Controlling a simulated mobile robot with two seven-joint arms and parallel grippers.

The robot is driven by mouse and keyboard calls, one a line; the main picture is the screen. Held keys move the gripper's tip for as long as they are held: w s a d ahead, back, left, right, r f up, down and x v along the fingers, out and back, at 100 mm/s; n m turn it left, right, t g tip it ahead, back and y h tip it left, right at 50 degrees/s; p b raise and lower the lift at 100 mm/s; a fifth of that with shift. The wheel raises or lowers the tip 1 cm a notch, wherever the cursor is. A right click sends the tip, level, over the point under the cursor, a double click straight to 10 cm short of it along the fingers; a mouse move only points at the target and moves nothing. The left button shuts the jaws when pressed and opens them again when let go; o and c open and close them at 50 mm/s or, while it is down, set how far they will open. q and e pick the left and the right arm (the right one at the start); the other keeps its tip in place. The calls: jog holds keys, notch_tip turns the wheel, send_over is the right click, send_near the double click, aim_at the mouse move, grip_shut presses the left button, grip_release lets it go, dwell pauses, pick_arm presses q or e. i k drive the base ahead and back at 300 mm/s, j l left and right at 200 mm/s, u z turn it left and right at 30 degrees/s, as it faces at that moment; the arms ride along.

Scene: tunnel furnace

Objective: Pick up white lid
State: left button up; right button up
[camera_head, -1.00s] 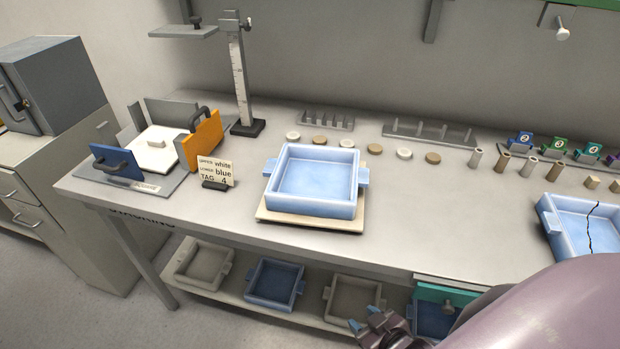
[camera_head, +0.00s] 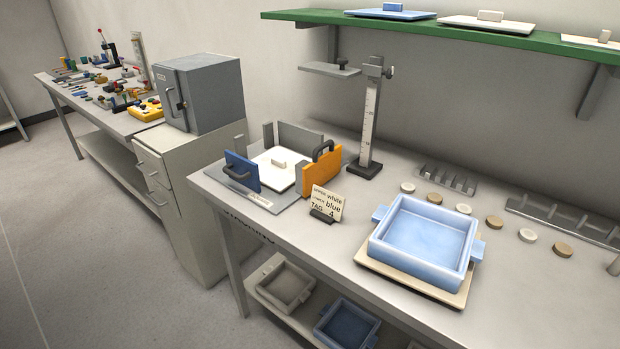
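A white lid (camera_head: 263,168) with a small block knob lies flat in a grey fixture (camera_head: 270,205), between an upright blue plate (camera_head: 242,172) and an upright orange plate (camera_head: 322,172), both with dark handles. Another white lid (camera_head: 464,27) with a knob lies on the green shelf at the top, and part of a further pale lid (camera_head: 588,41) shows at the right edge. Neither of my grippers is in view.
A light-blue tray (camera_head: 376,247) stands on a beige board on the bench. A card reading white, blue, TAG 4 (camera_head: 327,203) stands in front of the fixture. A height gauge (camera_head: 370,120) rises behind. A grey cabinet (camera_head: 205,95) is left of the bench.

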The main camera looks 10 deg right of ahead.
aim_at(276, 165)
jog(key=i+j+z, duration=0.2)
jog(key=i+j, duration=0.15)
jog(key=j, duration=0.25)
jog(key=i+j+z, duration=0.25)
jog(key=j, duration=0.35)
jog(key=i+j+z, duration=0.1)
jog(key=i+j, duration=0.15)
jog(key=i+j+z, duration=0.1)
jog(key=j, duration=0.35)
jog(key=i+j+z, duration=0.1)
jog(key=j, duration=0.3)
jog(key=i, duration=0.05)
